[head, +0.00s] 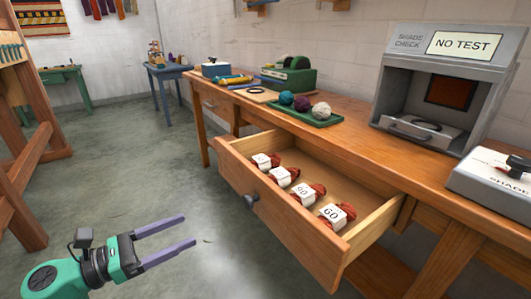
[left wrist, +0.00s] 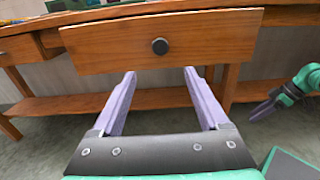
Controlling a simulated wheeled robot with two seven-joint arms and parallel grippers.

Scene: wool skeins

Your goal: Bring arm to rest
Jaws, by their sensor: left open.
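My left gripper (head: 190,242) is open and empty, with purple fingers, in front of the pulled-out drawer (head: 238,184) and clear of it. In the left wrist view its fingers (left wrist: 160,80) stand apart below the drawer's wooden front (left wrist: 110,48) and its round dark knob (left wrist: 160,46). My green right arm shows at the right of the left wrist view, with its purple-fingered gripper (left wrist: 262,110); its finger gap cannot be made out. The right gripper is not in the head view.
Several red skeins with white number labels (head: 336,213) lie in a row in the open drawer. On the bench stand a green tray (head: 325,122) of wool balls, a grey shade-check box (head: 440,40) and a white device (head: 495,180). The floor (head: 110,170) left of the drawer is clear.

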